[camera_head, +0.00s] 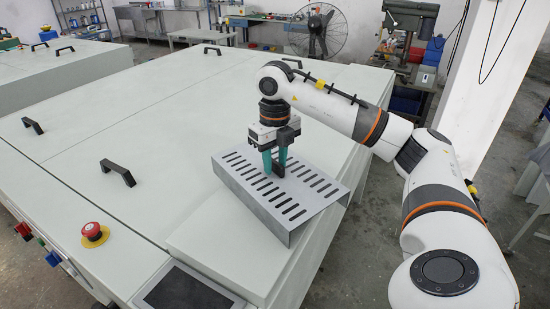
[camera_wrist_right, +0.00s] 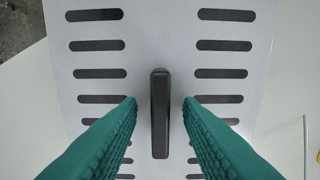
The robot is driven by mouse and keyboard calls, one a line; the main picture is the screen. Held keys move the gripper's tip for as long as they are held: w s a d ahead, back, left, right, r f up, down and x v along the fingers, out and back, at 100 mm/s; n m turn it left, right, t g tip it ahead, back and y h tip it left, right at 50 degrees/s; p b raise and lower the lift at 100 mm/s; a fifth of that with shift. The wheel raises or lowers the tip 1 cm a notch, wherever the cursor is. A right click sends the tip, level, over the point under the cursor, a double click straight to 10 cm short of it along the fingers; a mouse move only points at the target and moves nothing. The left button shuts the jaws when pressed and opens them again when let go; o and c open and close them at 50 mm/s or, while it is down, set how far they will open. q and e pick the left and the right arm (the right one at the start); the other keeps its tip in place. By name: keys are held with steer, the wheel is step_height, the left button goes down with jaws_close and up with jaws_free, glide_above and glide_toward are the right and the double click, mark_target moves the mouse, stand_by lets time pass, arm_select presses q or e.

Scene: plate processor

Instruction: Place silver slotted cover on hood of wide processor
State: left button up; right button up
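The silver slotted cover (camera_head: 291,209), a bent metal sheet with rows of dark slots and a black handle (camera_wrist_right: 160,115), lies on the front right part of the wide white processor (camera_head: 140,235), near its right edge. Its front flange hangs down over a raised white section. My right gripper (camera_head: 273,174) is above the cover's middle, pointing down. In the right wrist view its green fingers (camera_wrist_right: 160,105) stand on either side of the black handle, with a gap on both sides. My left gripper is not in view.
A red emergency stop (camera_head: 93,231) and a dark screen (camera_head: 188,292) are on the processor's front. Black handles (camera_head: 118,172) stick up from its lids. A white pillar (camera_head: 490,80) stands at the right behind my right arm. The middle of the processor's top is clear.

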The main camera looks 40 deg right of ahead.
steer(key=shift+r, duration=0.4)
step_height(320, 180, up, 11)
steer(key=p, duration=0.3)
steer(key=shift+r, duration=0.2)
